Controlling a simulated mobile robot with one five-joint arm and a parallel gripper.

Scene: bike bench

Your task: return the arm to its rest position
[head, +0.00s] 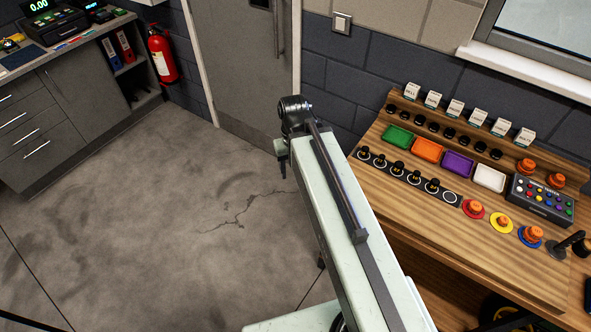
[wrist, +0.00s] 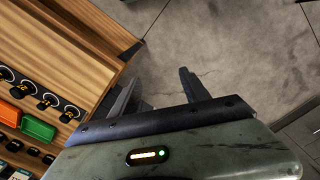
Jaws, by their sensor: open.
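My gripper (wrist: 158,92) shows in the wrist view with its two dark fingers spread apart and nothing between them. Bare floor lies beyond the fingertips, and the edge of the wooden bench (wrist: 105,50) is to their left. In the head view my pale green arm stretches from the bottom centre up to a dark joint. Only a small dark part hangs below that joint, left of the bench (head: 400,215), so the jaws cannot be made out there.
The bench carries a green tray (head: 398,137), an orange tray (head: 428,150), a purple tray (head: 457,163), a white tray (head: 489,178) and a button box (head: 541,199). A grey cabinet (head: 75,110) and fire extinguisher (head: 162,55) stand at left. The floor (head: 150,220) between is clear.

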